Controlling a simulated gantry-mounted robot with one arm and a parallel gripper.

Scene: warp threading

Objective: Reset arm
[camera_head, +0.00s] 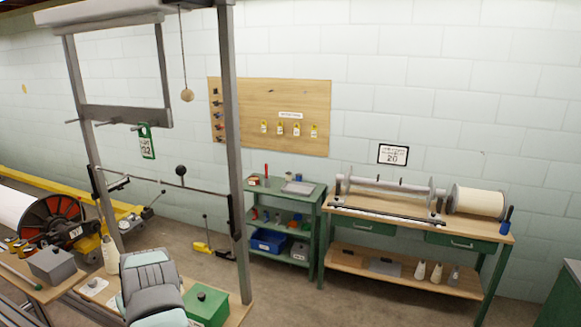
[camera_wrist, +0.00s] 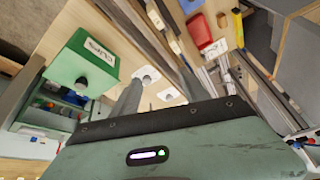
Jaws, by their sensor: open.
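My arm (camera_head: 152,290), grey and pale teal, rises at the bottom of the head view, over the near wooden table. My gripper (camera_wrist: 155,88) shows in the wrist view beyond its grey-green housing, with the fingers apart and nothing seen between them. In the head view my gripper is hidden by the arm.
A green box (camera_head: 206,306) stands right of my arm; it also shows, labelled, in the wrist view (camera_wrist: 88,62). A grey box (camera_head: 53,264) and pale cone (camera_head: 110,256) are at left. A loom post (camera_head: 232,150) rises close by. The workbench (camera_head: 400,212) stands at right.

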